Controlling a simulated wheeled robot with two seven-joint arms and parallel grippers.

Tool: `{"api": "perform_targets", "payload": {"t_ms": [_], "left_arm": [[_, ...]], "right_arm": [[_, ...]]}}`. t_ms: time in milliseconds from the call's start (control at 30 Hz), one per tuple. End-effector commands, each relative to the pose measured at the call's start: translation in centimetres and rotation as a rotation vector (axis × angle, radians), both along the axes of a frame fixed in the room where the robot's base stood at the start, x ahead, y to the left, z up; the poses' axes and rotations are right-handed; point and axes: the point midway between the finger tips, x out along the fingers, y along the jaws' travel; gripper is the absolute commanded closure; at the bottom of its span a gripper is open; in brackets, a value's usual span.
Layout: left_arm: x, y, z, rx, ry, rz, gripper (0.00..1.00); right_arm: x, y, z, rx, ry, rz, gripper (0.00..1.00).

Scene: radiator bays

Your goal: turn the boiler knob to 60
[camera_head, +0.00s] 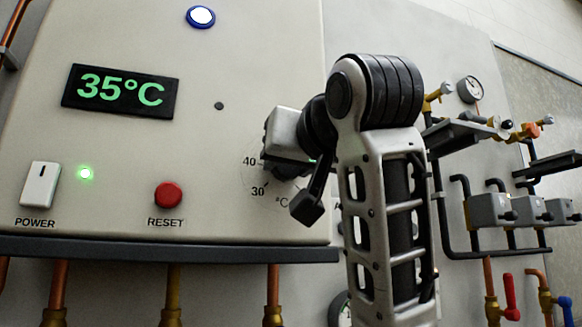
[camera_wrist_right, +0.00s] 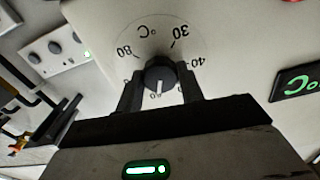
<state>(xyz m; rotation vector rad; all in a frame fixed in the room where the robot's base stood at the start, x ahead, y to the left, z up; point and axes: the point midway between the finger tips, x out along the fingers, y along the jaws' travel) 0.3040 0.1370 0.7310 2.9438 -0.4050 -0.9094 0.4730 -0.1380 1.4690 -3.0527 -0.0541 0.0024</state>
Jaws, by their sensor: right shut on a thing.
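The boiler knob (camera_wrist_right: 160,73) is dark and round with a white pointer line. In the wrist view its pointer points down the picture, towards a partly hidden label that looks like 60. The labels 30, 40 and 80 show around it. My right gripper (camera_wrist_right: 160,85) is shut on the knob, with one finger on each side. In the head view my right gripper (camera_head: 290,168) and arm hide most of the knob; the 30 and 40 marks show beside it. The boiler display (camera_head: 119,91) reads 35°C. My left gripper is not in view.
The boiler panel (camera_head: 240,60) has a POWER switch (camera_head: 40,185), a lit green lamp (camera_head: 86,173) and a red RESET button (camera_head: 168,195). A dark ledge (camera_head: 150,249) runs below it. Pipes, valves and a gauge (camera_head: 470,89) are at the right.

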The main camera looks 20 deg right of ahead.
Motion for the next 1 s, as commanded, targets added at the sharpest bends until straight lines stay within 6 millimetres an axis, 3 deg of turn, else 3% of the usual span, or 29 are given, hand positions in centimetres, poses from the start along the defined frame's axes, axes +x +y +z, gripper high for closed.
{"api": "perform_targets", "payload": {"t_ms": [667,700,767,1000], "left_arm": [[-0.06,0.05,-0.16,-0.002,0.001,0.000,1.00],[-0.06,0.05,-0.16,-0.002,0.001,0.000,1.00],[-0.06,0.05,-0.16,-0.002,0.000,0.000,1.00],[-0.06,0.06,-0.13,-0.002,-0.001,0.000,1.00]], "right_arm": [[0.04,0.08,-0.21,0.068,0.009,0.001,0.85],[0.04,0.08,-0.21,0.068,0.009,0.001,0.60],[0.03,0.08,-0.19,0.068,0.008,0.002,0.43],[0.01,0.05,-0.09,0.068,0.005,0.000,0.40]]}}
